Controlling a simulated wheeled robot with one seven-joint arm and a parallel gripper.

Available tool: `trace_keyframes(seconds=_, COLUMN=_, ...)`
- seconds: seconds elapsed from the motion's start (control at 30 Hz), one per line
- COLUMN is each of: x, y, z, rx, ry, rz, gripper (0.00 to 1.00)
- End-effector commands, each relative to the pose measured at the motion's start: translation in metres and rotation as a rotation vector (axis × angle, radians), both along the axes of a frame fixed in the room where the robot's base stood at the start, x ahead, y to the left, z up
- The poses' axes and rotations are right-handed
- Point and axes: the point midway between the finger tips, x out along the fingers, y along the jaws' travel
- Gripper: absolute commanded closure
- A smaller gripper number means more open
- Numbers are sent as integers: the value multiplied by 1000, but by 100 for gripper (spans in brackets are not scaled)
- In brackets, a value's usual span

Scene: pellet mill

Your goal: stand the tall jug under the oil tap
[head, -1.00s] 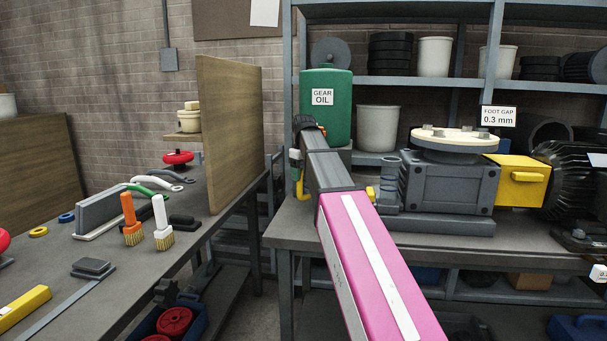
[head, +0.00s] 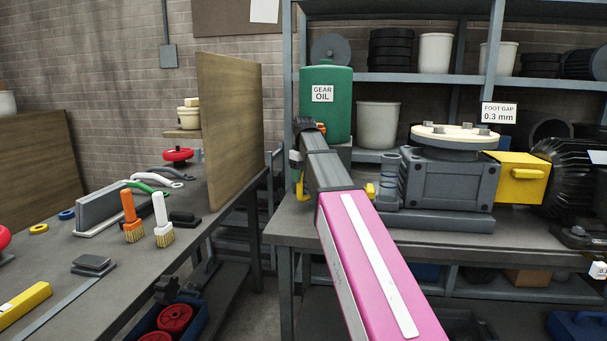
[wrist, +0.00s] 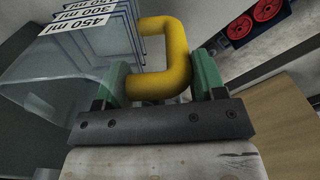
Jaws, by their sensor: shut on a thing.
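The jug (wrist: 60,88) is clear, with a yellow handle (wrist: 177,50) and white labels, one reading 450 ml, in the wrist view. My gripper (wrist: 158,72) is shut on the handle, with a green finger on each side. In the head view, my arm hides most of the jug; a yellow bit (head: 300,188) shows below the gripper (head: 296,166). The green gear oil tank (head: 325,90) stands just behind my gripper. A small orange part (head: 321,127) shows at its lower front. My arm hides the tank's lower front, so I cannot make out the tap or the jug's base.
A grey gearbox (head: 450,182) and a yellow box (head: 520,178) stand on the bench (head: 283,236) to the right. A small yellow piece (head: 370,190) is close right of my arm. A wooden panel (head: 230,130) rises at left, beside a table with brushes (head: 131,215).

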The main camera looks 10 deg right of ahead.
Motion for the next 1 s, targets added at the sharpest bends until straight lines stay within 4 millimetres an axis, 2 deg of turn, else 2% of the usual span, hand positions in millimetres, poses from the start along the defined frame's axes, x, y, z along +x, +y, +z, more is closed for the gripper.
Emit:
trace_keyframes(seconds=0.57, x=0, y=0, z=-4, rx=1, ry=-1, rz=0, gripper=98)
trace_keyframes(seconds=1.0, x=0, y=0, z=-17, rx=-1, ry=-1, rz=-7, gripper=98)
